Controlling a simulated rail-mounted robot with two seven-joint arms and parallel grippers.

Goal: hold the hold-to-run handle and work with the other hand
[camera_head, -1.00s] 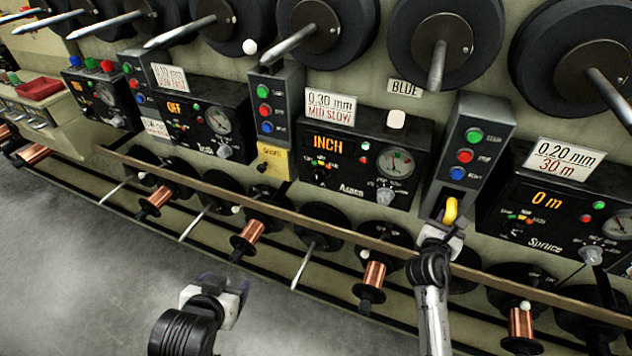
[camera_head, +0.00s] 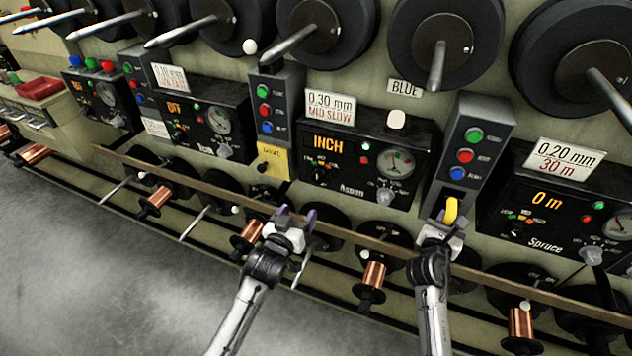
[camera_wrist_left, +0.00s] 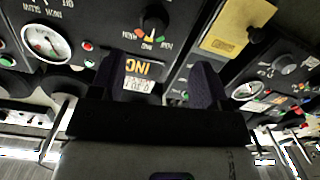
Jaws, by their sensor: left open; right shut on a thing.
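The yellow hold-to-run handle (camera_head: 451,210) sticks out below the green, red and blue buttons of a grey post (camera_head: 470,150). My right gripper (camera_head: 444,226) is shut on it. My left gripper (camera_head: 296,214) is open and empty, below and in front of the Aspen panel (camera_head: 345,192). The panel's display (camera_head: 328,143) reads INCH, with a small selector knob (camera_head: 320,172) under it and a gauge (camera_head: 396,163) at its right. In the left wrist view the panel appears upside down; the display (camera_wrist_left: 138,68) shows between the open fingers, and the selector knob (camera_wrist_left: 152,18) above them.
Large black reels with spindles (camera_head: 437,65) jut out above. The Spruce panel (camera_head: 545,245) reads 0 m at right. The floor (camera_head: 90,270) at lower left is clear.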

